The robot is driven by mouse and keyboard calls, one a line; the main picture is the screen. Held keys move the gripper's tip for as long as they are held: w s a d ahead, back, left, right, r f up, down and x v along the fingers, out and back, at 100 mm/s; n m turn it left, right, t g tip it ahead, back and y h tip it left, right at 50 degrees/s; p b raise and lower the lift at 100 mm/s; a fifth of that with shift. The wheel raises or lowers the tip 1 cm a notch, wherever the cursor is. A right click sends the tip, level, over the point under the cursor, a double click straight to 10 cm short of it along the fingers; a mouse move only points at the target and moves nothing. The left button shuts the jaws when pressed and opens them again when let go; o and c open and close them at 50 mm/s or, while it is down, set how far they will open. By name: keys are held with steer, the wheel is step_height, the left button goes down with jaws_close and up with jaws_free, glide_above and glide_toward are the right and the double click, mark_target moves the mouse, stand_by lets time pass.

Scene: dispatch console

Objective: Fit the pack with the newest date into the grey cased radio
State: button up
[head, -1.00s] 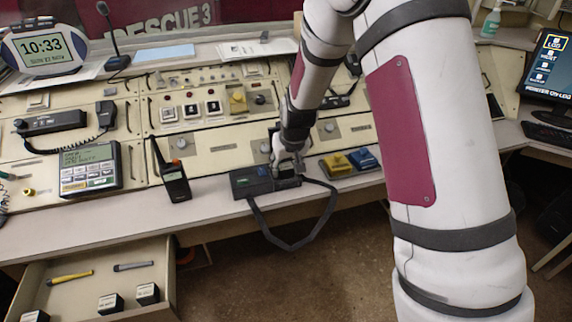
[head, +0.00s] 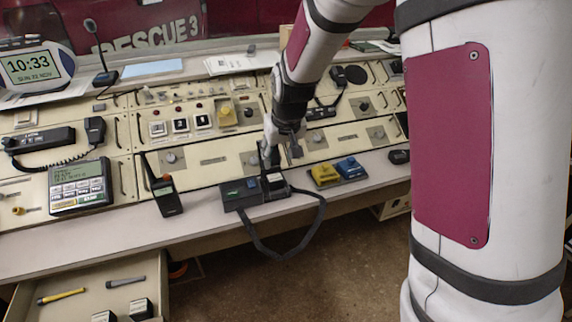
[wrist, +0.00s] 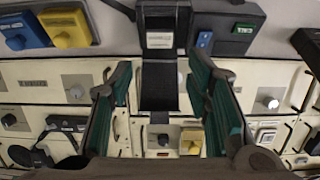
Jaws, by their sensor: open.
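The grey cased radio, a dark box (head: 237,195) with a black strap, lies on the desk. It also shows at the top right of the wrist view (wrist: 240,12). A black pack with a white label (head: 274,178) stands at the radio's right end, where its bay seems to be; I cannot tell how deep it sits. In the wrist view the pack (wrist: 160,85) shows between my fingers. My gripper (head: 281,154) is open just above it, fingers apart on either side. The date on the label is too small to read.
More packs (head: 140,308) lie in the open drawer (head: 60,276) with a yellow marker and a grey one. A black handheld radio (head: 166,196) stands left of the grey one. Yellow (head: 324,176) and blue (head: 350,168) units sit to its right. The console panel rises behind.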

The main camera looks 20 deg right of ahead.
steer(key=s+r+g, duration=0.1)
steer(key=s+r, duration=1)
steer(key=s, duration=0.5)
steer(key=s+r+g, duration=0.1)
steer(key=s, duration=2)
steer(key=shift+r, duration=0.2)
step_height(320, 180, up, 10)
steer(key=t+p, duration=0.1)
steer(key=p, duration=0.7)
steer(key=shift+d+r+t+p, duration=0.15)
steer(key=shift+t+p, duration=0.15)
steer(key=shift+p, duration=0.1)
steer(key=shift+w, duration=0.1)
